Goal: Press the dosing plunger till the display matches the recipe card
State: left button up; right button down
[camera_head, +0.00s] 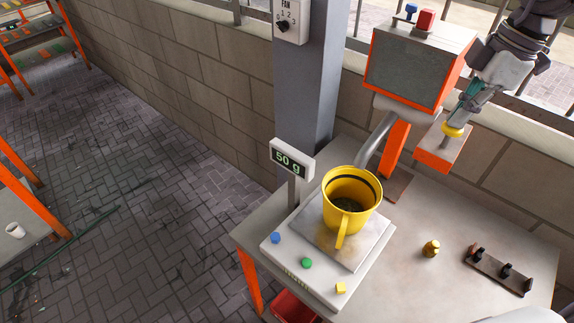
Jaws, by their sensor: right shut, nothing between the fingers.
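The display (288,162) on a post behind the scale reads 50 g. A yellow mug (350,215) stands upright on the scale (328,262), with some dark material in it. The dosing plunger appears to be the yellow knob (453,130) on an orange bracket (437,159) beside the grey hopper (418,68). My right gripper (461,112) is shut and empty, with its fingertips right above the yellow knob. I cannot tell whether they touch it. I cannot make out a recipe card. My left gripper is out of view.
A bent grey spout (374,146) comes down behind the mug. A small brass piece (431,249) and a dark rack (497,270) sit on the table at right. A grey column (309,95) with a fan switch (290,20) rises behind the table. The front right tabletop is mostly clear.

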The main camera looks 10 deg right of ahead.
jog(key=shift+f+b, duration=0.4)
jog(key=shift+f, duration=0.25)
jog(key=shift+r, duration=0.1)
jog(key=shift+a+p+v, duration=0.15)
jog(key=shift+p+v, duration=0.45)
jog(key=shift+v, duration=0.3)
jog(key=shift+a+p+v, duration=0.2)
jog(key=shift+p+v, duration=0.45)
jog(key=shift+v, duration=0.3)
jog(key=shift+a+p+v, duration=0.15)
jog(key=shift+p+v, duration=0.45)
jog(key=shift+v, duration=0.3)
jog(key=shift+w+r, duration=0.1)
jog(key=shift+w, duration=0.1)
